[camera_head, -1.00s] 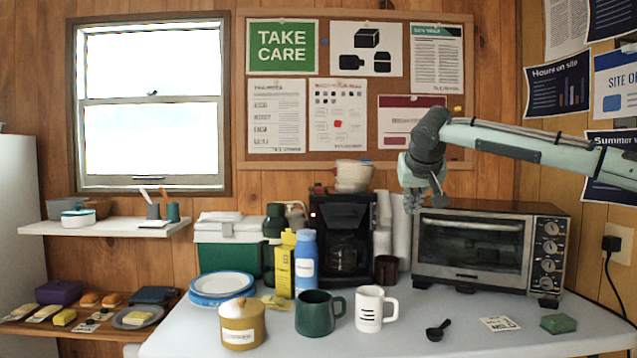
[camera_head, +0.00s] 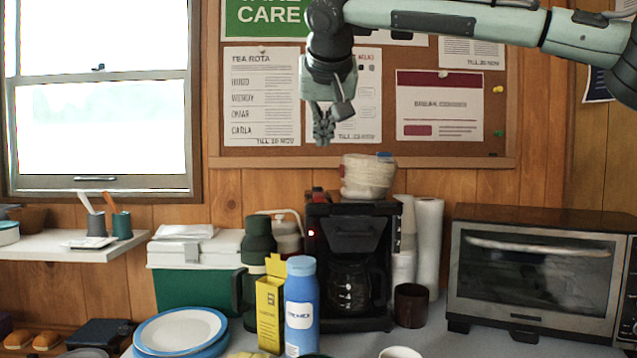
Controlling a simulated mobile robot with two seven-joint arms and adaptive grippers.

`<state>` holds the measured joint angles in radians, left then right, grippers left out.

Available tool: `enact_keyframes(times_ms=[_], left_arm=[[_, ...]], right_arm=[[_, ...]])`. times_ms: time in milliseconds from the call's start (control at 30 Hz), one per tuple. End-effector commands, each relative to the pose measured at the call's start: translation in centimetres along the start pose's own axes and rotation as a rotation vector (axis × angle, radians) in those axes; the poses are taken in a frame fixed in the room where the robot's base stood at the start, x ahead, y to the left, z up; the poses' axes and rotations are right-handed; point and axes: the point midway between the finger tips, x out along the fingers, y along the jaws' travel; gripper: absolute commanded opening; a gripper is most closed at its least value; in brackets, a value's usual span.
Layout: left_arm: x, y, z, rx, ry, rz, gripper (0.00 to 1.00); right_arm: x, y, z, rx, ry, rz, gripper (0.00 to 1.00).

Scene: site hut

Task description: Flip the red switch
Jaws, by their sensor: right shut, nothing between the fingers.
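The black coffee maker (camera_head: 352,240) stands on the counter against the wood wall. A small red switch (camera_head: 318,193) shows at the top left of it, and a small red light (camera_head: 311,233) glows lower on its front left edge. My right gripper (camera_head: 323,138) hangs above the coffee maker with its fingers pointing down. It is shut and empty, in front of the pinned papers, and apart from the switch. My left gripper is out of view.
A cream stack of filters (camera_head: 367,177) sits on top of the coffee maker. A blue bottle (camera_head: 301,305), a yellow carton (camera_head: 269,303) and a green flask (camera_head: 257,260) stand in front and to the left. Paper rolls (camera_head: 428,245), a brown cup (camera_head: 411,305) and a toaster oven (camera_head: 540,268) are to the right.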

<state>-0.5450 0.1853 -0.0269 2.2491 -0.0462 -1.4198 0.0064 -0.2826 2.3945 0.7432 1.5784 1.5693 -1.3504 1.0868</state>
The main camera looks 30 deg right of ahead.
Motion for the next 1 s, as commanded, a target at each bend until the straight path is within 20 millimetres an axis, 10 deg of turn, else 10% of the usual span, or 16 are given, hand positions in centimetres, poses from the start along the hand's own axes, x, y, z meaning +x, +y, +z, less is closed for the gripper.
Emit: enact_keyframes(times_ms=[467, 1000], left_arm=[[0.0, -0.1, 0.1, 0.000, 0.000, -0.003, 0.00], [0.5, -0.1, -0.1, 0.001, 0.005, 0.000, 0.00]], right_arm=[[0.3, -0.2, 0.1, 0.000, -0.002, -0.001, 0.00], [10.4, -0.1, 0.1, 0.001, -0.004, 0.001, 0.00]])
